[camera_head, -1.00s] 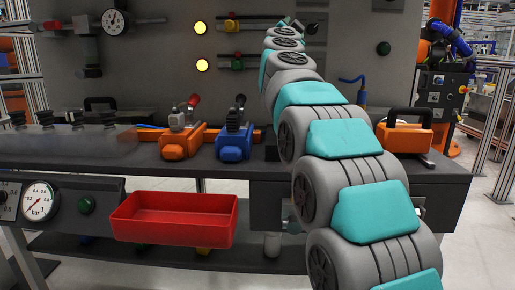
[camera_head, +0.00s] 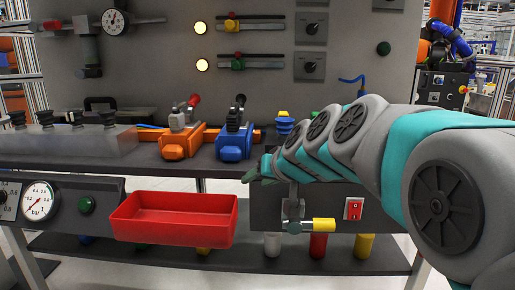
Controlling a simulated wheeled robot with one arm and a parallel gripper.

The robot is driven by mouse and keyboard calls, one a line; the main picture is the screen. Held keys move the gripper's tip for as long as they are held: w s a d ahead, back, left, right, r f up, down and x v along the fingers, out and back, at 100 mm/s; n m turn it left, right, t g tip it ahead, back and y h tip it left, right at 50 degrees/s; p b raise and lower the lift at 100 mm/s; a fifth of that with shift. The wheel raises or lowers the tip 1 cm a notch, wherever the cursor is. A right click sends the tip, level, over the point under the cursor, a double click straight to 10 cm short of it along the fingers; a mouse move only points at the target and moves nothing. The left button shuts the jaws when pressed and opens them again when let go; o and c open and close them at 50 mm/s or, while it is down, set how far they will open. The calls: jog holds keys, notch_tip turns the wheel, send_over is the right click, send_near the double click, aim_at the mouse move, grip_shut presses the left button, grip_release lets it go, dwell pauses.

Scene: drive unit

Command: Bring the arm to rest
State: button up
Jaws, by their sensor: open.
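My grey and teal arm enters at the right edge and reaches left across the front of the bench in the camera_head view. Its gripper (camera_head: 256,171) is at the left end of the arm, in front of the bench edge, just right of and below the blue clamp unit. It is open, seen small and partly side-on, with nothing visible between its fingers. The arm hides the right part of the bench top.
A red bin (camera_head: 175,218) hangs at the bench front, left of my gripper. A valve with a yellow handle (camera_head: 323,225) and a red switch (camera_head: 353,209) are below the arm. Orange (camera_head: 176,140) and blue (camera_head: 234,140) units stand on the bench. Two rotary knobs (camera_head: 312,66) are on the panel.

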jog(key=s+d+f+g+h, duration=0.1)
jog(key=s+d+f+g, duration=0.2)
jog(key=s, duration=0.9)
jog(key=s+d+f+m+g+h, duration=0.1)
jog(key=s+d+f+g+h, duration=0.1)
jog(key=s+d+f+g, duration=0.2)
jog(key=s+d+f+g+h, duration=0.2)
jog(key=s+d+f, duration=0.5)
jog(key=s+f, duration=0.8)
jog(key=s+g, duration=0.1)
jog(key=s, duration=0.4)
jog(key=shift+s+d+f+m+g, duration=0.2)
jog(key=shift+d+m+g, duration=0.1)
jog(key=shift+d+g, duration=0.1)
